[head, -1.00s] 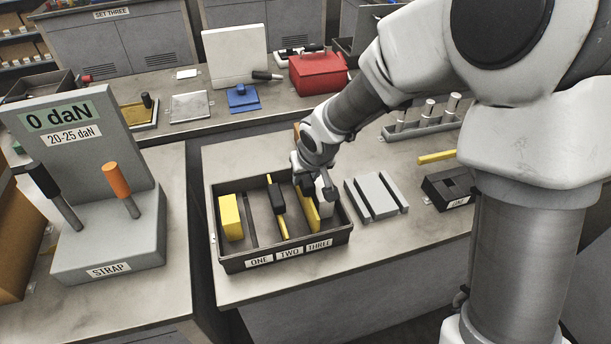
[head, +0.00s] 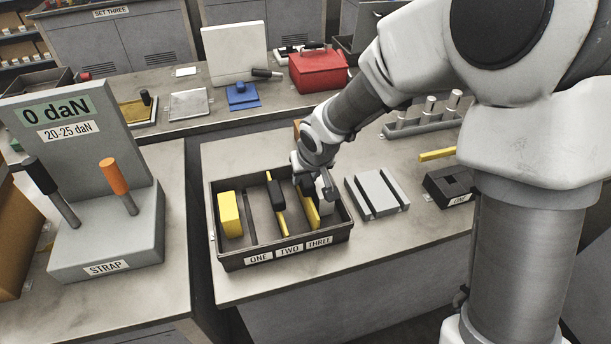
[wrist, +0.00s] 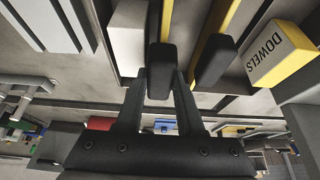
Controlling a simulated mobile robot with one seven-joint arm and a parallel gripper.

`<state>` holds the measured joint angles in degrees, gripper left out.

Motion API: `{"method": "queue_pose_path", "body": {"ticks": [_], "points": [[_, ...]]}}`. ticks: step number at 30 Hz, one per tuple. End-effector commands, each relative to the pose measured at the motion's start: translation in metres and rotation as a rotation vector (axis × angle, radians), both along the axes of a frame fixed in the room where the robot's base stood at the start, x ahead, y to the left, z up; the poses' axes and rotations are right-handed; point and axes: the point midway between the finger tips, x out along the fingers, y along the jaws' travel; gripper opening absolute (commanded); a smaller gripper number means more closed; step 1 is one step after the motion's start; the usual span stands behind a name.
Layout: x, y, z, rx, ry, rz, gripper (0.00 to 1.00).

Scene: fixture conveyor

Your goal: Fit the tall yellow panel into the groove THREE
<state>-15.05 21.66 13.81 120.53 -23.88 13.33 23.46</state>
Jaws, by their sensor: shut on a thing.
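A dark tray (head: 228,262) has groove labels ONE, TWO and THREE along its front wall. My gripper (head: 306,182) is over the tray's right part, shut on the black grip (wrist: 160,72) of a yellow panel (head: 312,214). This panel stands upright in line with the label THREE (head: 319,242). Its lower edge is hidden, so I cannot tell how deep it sits in the groove. A second yellow panel (head: 283,222) with a black grip (head: 276,190) stands in line with TWO. In the wrist view this second panel (wrist: 228,18) is right of the held one.
In the tray, a yellow DOWELS block (wrist: 276,54) stands at the left end and a white block (wrist: 128,38) close beside the held panel. A grey slotted block (head: 377,194) and a black box (head: 449,187) are to the right. Bench front is clear.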

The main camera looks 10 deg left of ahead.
Motion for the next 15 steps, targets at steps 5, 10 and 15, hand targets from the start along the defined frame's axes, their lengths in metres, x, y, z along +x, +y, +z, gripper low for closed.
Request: {"method": "queue_pose_path", "body": {"ticks": [5, 10, 15], "points": [[0.0002, 0.0001, -0.0003, 0.0, -0.001, 0.0, 0.0], [0.0002, 0.0001, -0.0002, 0.0, -0.001, 0.0, 0.42], [0.0001, 0.0002, -0.0004, 0.0, -0.001, 0.0, 0.72]]}}
